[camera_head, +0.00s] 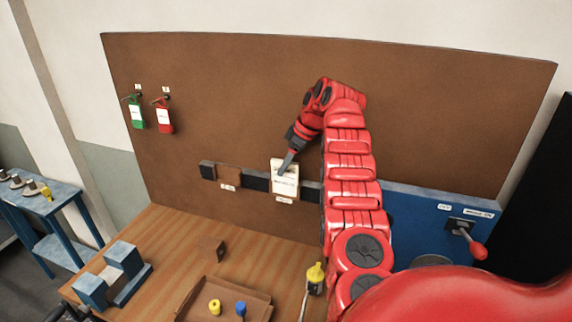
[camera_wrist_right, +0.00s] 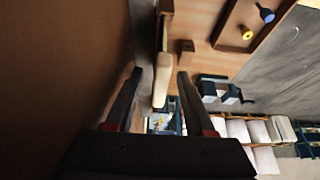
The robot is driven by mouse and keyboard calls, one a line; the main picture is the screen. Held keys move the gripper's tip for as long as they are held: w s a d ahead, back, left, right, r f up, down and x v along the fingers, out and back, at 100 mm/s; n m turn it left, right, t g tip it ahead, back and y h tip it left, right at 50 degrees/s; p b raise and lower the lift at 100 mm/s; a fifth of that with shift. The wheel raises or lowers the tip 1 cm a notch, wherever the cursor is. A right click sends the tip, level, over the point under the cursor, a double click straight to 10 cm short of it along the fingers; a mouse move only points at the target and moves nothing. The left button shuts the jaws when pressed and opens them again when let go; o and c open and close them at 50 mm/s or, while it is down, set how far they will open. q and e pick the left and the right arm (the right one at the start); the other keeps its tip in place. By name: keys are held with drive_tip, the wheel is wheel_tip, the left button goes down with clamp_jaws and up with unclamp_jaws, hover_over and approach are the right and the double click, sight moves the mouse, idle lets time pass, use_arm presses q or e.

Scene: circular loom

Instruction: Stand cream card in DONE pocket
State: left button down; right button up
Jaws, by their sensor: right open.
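The cream card (camera_head: 285,180) stands upright against the brown board in the head view, at a pocket in the dark strip with a small label (camera_head: 284,200) below it. The label is too small to read. My right gripper (camera_head: 282,172) is in front of the card's face, its fingers pointing down and left. In the right wrist view the card (camera_wrist_right: 161,80) shows nearly edge-on, between the open fingertips of the right gripper (camera_wrist_right: 160,72). I cannot tell whether either finger touches it. My left gripper is not in view.
A tray (camera_head: 262,297) with a yellow spool (camera_head: 214,307) and a blue spool (camera_head: 240,308) is on the bench. A blue panel with a red-handled crank (camera_head: 477,250) stands right.

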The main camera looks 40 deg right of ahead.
drive_tip(key=shift+r, duration=0.15)
drive_tip(key=shift+b+v, duration=0.45)
drive_tip(key=shift+v, duration=0.35)
drive_tip(key=shift+s+d+r, duration=0.1)
drive_tip(key=shift+s+r, duration=0.15)
drive_tip(key=shift+r, duration=0.1)
drive_tip(key=p+v, duration=0.5)
drive_tip(key=v, duration=0.4)
drive_tip(key=shift+r, duration=0.1)
drive_tip(key=shift+s, duration=0.1)
